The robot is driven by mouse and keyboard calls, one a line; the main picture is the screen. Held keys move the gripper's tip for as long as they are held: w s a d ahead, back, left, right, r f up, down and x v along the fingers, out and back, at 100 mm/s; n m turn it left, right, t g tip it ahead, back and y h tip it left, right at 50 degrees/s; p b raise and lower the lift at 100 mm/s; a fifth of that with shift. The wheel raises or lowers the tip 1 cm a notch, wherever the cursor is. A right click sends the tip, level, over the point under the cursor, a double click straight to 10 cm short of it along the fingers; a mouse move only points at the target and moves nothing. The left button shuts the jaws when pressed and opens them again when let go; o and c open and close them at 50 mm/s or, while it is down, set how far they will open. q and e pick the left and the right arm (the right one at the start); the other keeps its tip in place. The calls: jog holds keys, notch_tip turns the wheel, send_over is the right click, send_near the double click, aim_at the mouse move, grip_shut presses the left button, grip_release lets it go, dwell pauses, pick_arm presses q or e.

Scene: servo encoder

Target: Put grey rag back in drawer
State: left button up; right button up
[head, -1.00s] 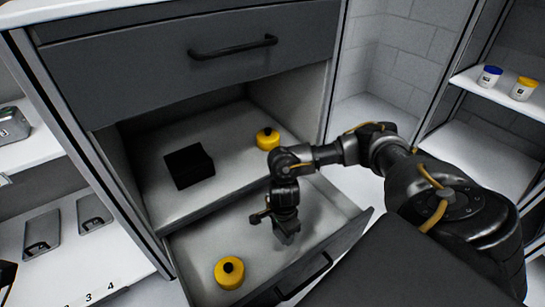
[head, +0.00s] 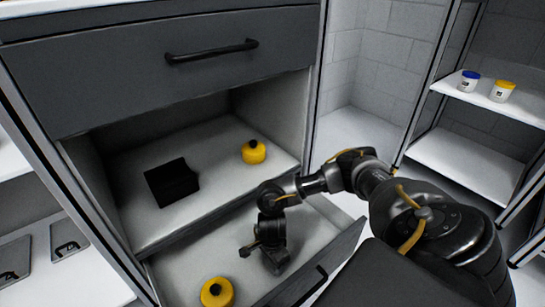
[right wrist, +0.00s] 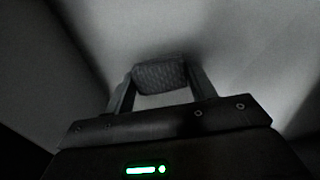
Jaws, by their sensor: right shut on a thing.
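The grey rag (right wrist: 160,77) is a small dark grey textured bundle between the two fingers of my right gripper (right wrist: 160,88) in the right wrist view. In the head view my right gripper (head: 276,264) points down inside the open lower drawer (head: 322,257), near its right part. The rag is hard to make out there, hidden by the gripper. A pale surface lies beyond the rag in the wrist view; I cannot tell whether the rag touches it. My left gripper is not in view.
A yellow round container (head: 217,293) stands in the drawer, left of my gripper. The open shelf above holds a black box (head: 172,183) and another yellow container (head: 254,152). A closed upper drawer (head: 165,75) is above. Side shelves (head: 470,163) stand at the right.

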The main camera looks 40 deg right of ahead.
jog(key=shift+f, duration=0.1)
jog(key=shift+f, duration=0.15)
jog(key=o, duration=1)
jog(key=shift+c, duration=0.2)
